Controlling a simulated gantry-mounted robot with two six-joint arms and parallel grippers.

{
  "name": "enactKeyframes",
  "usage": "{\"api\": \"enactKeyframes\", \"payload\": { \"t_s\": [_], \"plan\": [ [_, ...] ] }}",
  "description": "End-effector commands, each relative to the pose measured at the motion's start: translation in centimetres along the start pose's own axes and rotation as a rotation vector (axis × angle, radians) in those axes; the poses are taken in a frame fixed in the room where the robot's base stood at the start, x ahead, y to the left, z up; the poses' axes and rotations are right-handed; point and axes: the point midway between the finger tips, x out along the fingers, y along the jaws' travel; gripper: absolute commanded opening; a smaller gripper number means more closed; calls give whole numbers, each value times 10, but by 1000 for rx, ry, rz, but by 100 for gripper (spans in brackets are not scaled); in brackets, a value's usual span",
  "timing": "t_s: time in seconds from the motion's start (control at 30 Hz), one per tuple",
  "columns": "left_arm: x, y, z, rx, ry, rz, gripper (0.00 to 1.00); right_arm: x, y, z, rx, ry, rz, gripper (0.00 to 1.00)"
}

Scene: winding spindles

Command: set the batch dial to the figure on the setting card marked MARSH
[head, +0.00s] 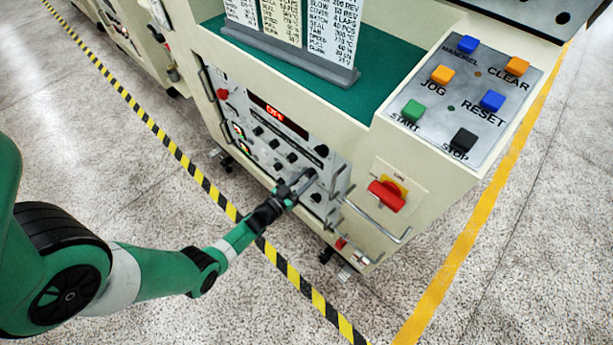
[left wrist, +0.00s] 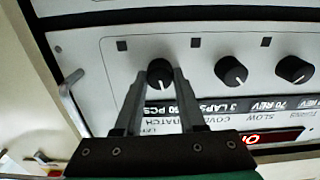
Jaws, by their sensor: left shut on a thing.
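My left gripper (head: 303,182) reaches the front control panel of the machine in the head view. In the left wrist view its two fingers (left wrist: 160,82) are shut on a round black knob (left wrist: 160,70), one on each side. Upside-down lettering with BATCH shows beside this knob, partly hidden by the fingers, so its setting cannot be read. Three setting cards (head: 281,18) stand in a grey holder on the green top. Their headings are cut off by the top edge, so I cannot tell which is marked MARSH. My right gripper is not in view.
More black knobs (left wrist: 232,71) sit in a row beside the held one. A red-lit display (head: 279,116) is on the panel. Metal handles (head: 378,222) stick out near a red and yellow switch (head: 388,192). Coloured buttons (head: 441,74) are on the upper right panel.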

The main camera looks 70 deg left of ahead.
Motion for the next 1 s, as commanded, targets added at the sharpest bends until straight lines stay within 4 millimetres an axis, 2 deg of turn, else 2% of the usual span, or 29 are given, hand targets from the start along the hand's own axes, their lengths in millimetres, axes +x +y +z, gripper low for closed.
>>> {"api": "enactKeyframes", "payload": {
  "t_s": [0.47,0.5,0.67,1.0],
  "plan": [
    [0,0,1,-18,-2,0,0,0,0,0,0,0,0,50],
    [0,0,1,-18,-2,0,41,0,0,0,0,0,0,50],
    [0,0,1,-18,-1,0,69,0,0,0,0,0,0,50],
    [-4,0,-1,-17,-1,-1,69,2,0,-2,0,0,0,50]
  ]
}}
